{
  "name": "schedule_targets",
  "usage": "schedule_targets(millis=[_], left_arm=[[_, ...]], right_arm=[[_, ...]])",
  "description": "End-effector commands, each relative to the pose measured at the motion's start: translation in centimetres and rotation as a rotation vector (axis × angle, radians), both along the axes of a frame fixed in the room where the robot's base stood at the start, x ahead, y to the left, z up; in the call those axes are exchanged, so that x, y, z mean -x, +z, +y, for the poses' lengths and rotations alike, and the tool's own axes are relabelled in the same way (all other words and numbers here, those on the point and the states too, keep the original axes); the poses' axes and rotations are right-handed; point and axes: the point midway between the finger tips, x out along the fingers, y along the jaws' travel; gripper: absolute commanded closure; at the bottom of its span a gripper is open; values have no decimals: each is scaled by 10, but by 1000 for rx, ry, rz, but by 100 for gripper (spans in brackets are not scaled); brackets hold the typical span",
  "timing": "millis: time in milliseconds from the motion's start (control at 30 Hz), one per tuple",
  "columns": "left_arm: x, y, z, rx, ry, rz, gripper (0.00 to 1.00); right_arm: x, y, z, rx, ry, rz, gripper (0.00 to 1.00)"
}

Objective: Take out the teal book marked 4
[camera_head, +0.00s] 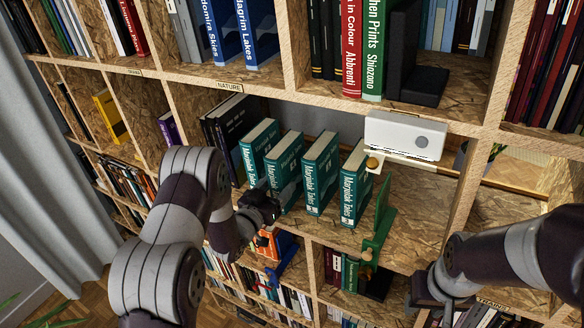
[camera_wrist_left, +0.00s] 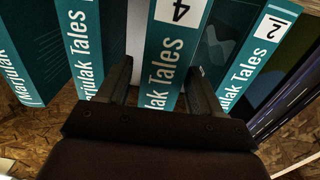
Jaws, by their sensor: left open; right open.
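Several teal Marjulak Tales books stand in the middle shelf compartment. The teal book marked 4 (camera_wrist_left: 178,45) fills the middle of the left wrist view; in the head view it appears to be the second teal book from the left (camera_head: 286,165). My left gripper (camera_head: 264,204) is open in front of the lower spines. In the left wrist view its fingers (camera_wrist_left: 159,75) lie on either side of the spine of 4; contact cannot be told. My right gripper (camera_head: 432,292) is open and empty, low at the right.
A green bookend (camera_head: 379,222) with brass knobs stands right of the teal books. A white device (camera_head: 405,136) hangs above it. Dark books (camera_head: 226,125) lean at the compartment's left end. The shelf right of the bookend is clear.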

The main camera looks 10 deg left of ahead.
Motion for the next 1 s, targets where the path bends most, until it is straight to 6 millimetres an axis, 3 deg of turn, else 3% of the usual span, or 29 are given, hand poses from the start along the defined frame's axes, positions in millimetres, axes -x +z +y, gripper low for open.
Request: schedule_targets(millis=[833, 867, 1000], left_arm=[[-20, 2, -7, 0, 0, -6, 34], [-20, 2, -7, 0, 0, -6, 41], [-20, 2, -7, 0, 0, -6, 86]], right_arm=[[0, -10, 0, 0, 0, 0, 57], [0, -10, 0, 0, 0, 0, 57], [0, -10, 0, 0, 0, 0, 57]])
